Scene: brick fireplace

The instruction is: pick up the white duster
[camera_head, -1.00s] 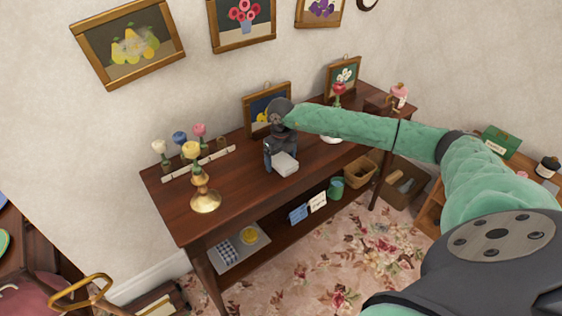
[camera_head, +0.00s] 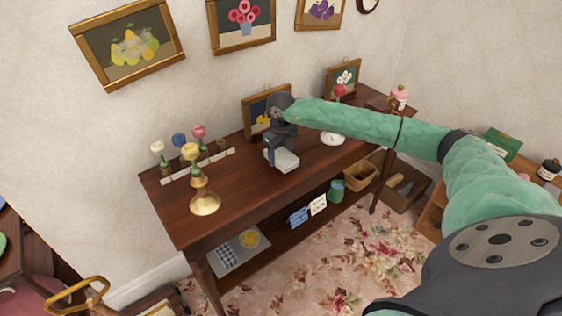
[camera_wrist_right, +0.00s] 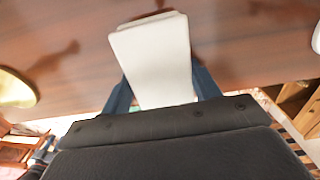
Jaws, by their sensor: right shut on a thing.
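The white duster (camera_head: 286,160) is a pale rectangular block at the dark wooden table's middle. My right gripper (camera_head: 275,158) points down at it, its fingers shut on the duster's sides. In the right wrist view the white duster (camera_wrist_right: 155,55) sits between the two blue-grey fingers (camera_wrist_right: 160,85), its broad white face toward the camera. The duster is just above or on the tabletop; I cannot tell if it touches. My left gripper is not in view.
On the table (camera_head: 235,185), a brass candlestick with a yellow flower (camera_head: 204,203) stands at left, before a white rack of flowers (camera_head: 198,166). A red flower on a white base (camera_head: 333,138) stands at right. Framed pictures lean behind. A lower shelf holds several items.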

